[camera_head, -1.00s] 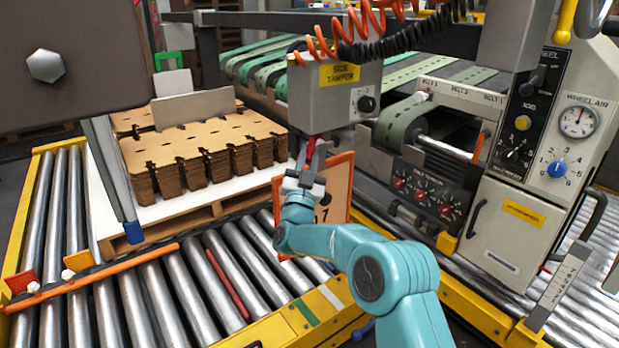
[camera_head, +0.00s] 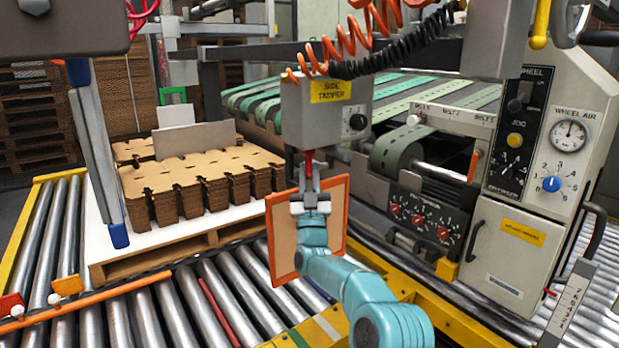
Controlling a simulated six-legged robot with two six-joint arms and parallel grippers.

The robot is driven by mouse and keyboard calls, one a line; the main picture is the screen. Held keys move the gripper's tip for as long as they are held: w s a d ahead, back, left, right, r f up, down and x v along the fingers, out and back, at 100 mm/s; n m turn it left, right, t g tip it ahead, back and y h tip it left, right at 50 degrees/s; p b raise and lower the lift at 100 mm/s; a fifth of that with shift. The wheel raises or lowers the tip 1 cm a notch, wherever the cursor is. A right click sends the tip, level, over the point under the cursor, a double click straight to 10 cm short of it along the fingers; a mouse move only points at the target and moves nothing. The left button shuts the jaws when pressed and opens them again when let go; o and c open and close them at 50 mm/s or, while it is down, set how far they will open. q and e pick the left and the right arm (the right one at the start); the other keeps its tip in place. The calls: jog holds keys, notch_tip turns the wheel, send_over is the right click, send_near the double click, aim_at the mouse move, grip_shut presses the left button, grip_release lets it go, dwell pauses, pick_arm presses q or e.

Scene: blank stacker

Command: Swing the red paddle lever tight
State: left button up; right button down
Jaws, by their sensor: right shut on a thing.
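The red paddle lever (camera_head: 309,163) sits under the grey box labelled SIDE TAMPER (camera_head: 322,112); only a short red part of it shows. My right gripper (camera_head: 309,182) comes up from below and is shut on the lever, its jaws hiding the rest. The orange-edged tamper board (camera_head: 281,243) stands behind my right wrist, facing me and partly covered by my teal arm. How tight the lever sits cannot be told. My left gripper is not in view.
Stacks of cardboard blanks (camera_head: 195,170) stand on a white-topped pallet (camera_head: 150,243) to the left. A roller conveyor (camera_head: 165,310) lies in front. The control cabinet (camera_head: 520,215) is close on the right. Coiled orange and black hoses (camera_head: 350,45) hang above the box.

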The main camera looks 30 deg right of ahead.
jog(key=shift+d+r, duration=0.1)
jog(key=shift+r, duration=0.05)
jog(key=c, duration=1.3)
grip_release()
jog(key=shift+s, duration=0.1)
jog(key=shift+s+a+f, duration=0.15)
jog(key=shift+a+f, duration=0.05)
jog(key=shift+f, duration=0.2)
jog(key=p+v, duration=0.1)
jog(key=v, duration=1.4)
jog(key=shift+s+f+p, duration=0.2)
jog(key=shift+p, duration=0.15)
jog(key=shift+a, duration=0.1)
